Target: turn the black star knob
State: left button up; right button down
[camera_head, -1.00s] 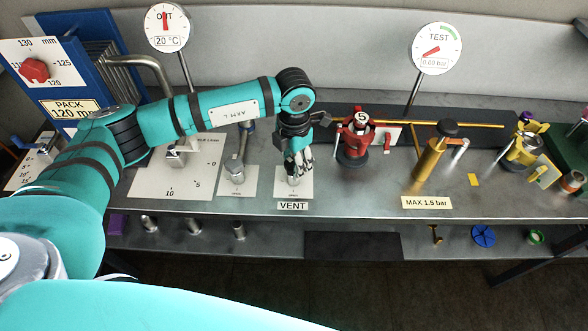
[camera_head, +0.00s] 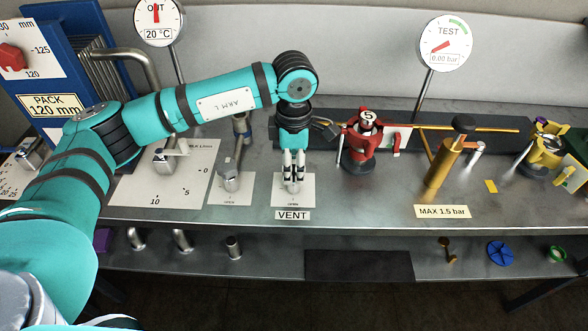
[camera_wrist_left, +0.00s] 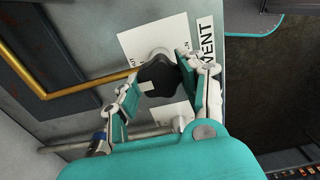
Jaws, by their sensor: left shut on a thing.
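The black star knob (camera_wrist_left: 159,76) shows in the left wrist view, on a white plate (camera_wrist_left: 140,45) beside the VENT label (camera_wrist_left: 206,42). My left gripper (camera_wrist_left: 160,85) has its fingers on both sides of the knob and is shut on it. In the head view my left gripper (camera_head: 292,180) points down at the white plate above the VENT label (camera_head: 292,216), and its fingers hide the knob there. My right gripper is not in view.
A red fitting marked 5 (camera_head: 362,148) stands right of my left gripper, and a small valve (camera_head: 231,178) stands on a plate to its left. A brass cylinder (camera_head: 443,165) and a TEST gauge (camera_head: 445,43) are farther right. The bench front is clear.

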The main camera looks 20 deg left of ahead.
aim_at(294, 167)
pick_arm(q)
jog(key=shift+r, duration=0.1)
dwell(0.4)
jog(key=o, duration=1.2)
jog(key=shift+c, duration=0.2)
notch_tip(294, 167, up, 12)
